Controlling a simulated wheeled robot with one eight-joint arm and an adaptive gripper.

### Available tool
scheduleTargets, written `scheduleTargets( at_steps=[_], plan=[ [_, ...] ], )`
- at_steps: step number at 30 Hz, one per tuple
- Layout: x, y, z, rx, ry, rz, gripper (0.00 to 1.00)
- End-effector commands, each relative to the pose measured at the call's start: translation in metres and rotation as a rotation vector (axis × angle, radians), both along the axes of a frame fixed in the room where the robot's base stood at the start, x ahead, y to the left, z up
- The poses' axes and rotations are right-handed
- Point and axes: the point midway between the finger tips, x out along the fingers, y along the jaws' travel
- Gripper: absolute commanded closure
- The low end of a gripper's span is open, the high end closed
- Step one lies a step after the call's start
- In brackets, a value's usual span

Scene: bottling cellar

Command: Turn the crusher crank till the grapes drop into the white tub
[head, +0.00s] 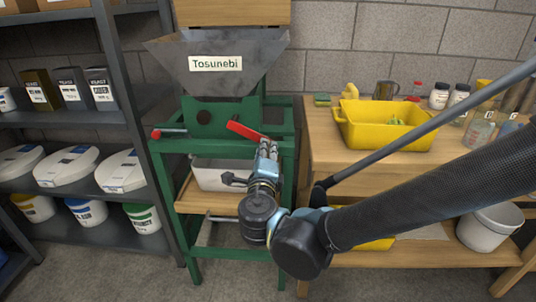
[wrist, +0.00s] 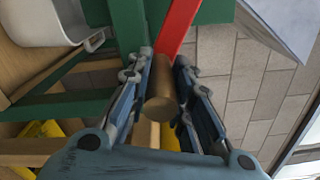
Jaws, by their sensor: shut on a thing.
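The green crusher stand (head: 222,112) carries a grey metal hopper (head: 218,65) labelled "Tosunebi". Its crank has a red arm (head: 245,130) that runs down and right to my gripper (head: 266,150). In the wrist view the red arm (wrist: 178,25) ends at a wooden crank handle (wrist: 161,100). My gripper (wrist: 163,108) is around this handle, with a finger on each side, shut on it. The white tub (head: 210,176) sits on the wooden shelf under the crusher, partly hidden by my gripper and arm; its corner also shows in the wrist view (wrist: 45,22). The tub's inside and any grapes are not visible.
A wooden bench (head: 350,168) at right holds a yellow crate (head: 385,138), jars and bottles. A metal rack (head: 75,118) with boxes and white lidded tubs stands at left. A white bucket (head: 490,228) is at far right. The floor in front of the crusher is clear.

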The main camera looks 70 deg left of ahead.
Motion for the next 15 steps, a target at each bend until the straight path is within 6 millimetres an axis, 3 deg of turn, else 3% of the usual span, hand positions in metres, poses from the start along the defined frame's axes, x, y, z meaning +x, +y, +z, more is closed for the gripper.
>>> scheduleTargets(
  at_steps=[15],
  plan=[
    [0.0026, -0.0011, 0.0063, -0.034, -0.069, -0.004, 1.0]
  ],
)
